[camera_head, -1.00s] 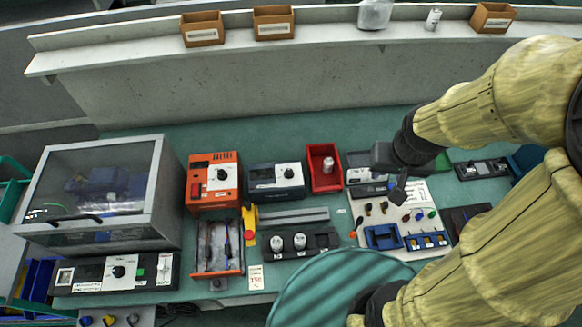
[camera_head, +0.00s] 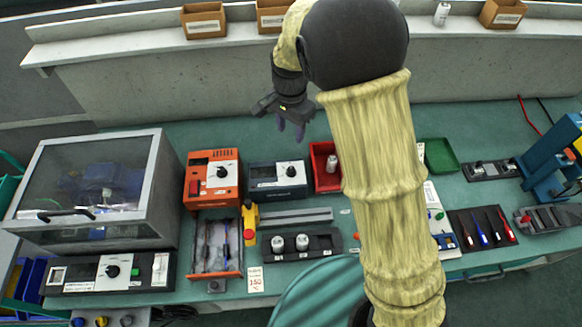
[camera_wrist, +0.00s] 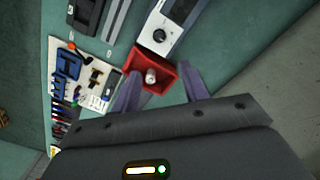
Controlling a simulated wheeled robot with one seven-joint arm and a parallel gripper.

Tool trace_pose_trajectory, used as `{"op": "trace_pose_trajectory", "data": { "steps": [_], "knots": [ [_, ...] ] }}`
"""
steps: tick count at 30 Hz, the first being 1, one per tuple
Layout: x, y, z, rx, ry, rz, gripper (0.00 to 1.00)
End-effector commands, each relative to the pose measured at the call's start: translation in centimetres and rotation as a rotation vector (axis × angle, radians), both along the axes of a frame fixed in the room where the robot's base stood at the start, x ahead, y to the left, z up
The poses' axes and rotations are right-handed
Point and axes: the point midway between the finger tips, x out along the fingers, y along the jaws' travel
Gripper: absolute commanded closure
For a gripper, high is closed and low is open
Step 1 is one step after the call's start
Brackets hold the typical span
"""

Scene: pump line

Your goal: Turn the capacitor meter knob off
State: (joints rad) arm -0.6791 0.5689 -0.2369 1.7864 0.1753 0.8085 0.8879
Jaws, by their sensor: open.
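A blue-grey meter box (camera_head: 277,181) with a white panel, a small display and a dark round knob (camera_head: 291,171) stands on the green bench. I take it as the capacitor meter; its label is too small to read. In the wrist view the meter (camera_wrist: 178,22) is at the top, with its knob (camera_wrist: 159,35) beyond the fingertips. My gripper (camera_head: 291,126) points down, above and behind the meter in the head view. Its two purple fingers are apart with nothing held, and it does not touch the knob.
A red bin (camera_head: 319,167) holding a white cylinder adjoins the meter on its right. An orange unit (camera_head: 212,178) with its own knob stands close on the left. A black base with two white-capped parts (camera_head: 303,246) is in front. The bench behind the meter is clear.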

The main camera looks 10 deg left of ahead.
Motion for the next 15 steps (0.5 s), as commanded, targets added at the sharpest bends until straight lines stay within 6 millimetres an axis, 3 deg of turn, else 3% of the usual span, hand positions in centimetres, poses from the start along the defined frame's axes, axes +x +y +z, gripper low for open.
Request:
{"op": "trace_pose_trajectory", "data": {
  "steps": [9, 15],
  "knots": [
    [0.0, -0.1, -0.2, 0.0, 0.0, 0.001, 0.55],
    [-0.1, -0.2, -2.2, -0.002, 0.003, 0.003, 0.55]
  ]
}}
